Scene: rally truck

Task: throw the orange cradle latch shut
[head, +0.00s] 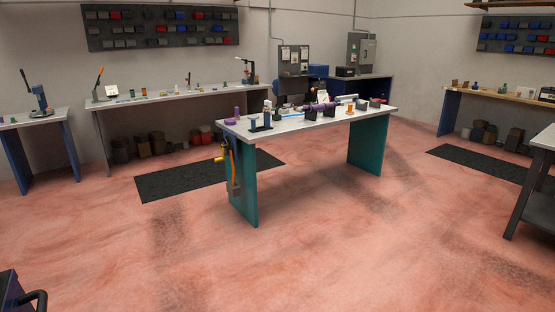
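A workbench (295,134) with a pale top and teal end panels stands in the middle of the room, some way off. Neither of my grippers is in view.
Yellow and orange tools (232,165) hang at the workbench's left end. Black mats (170,183) lie on the reddish floor. Other benches (185,93) line the walls, and a dark-legged table (532,190) stands at right. The floor before the workbench is clear.

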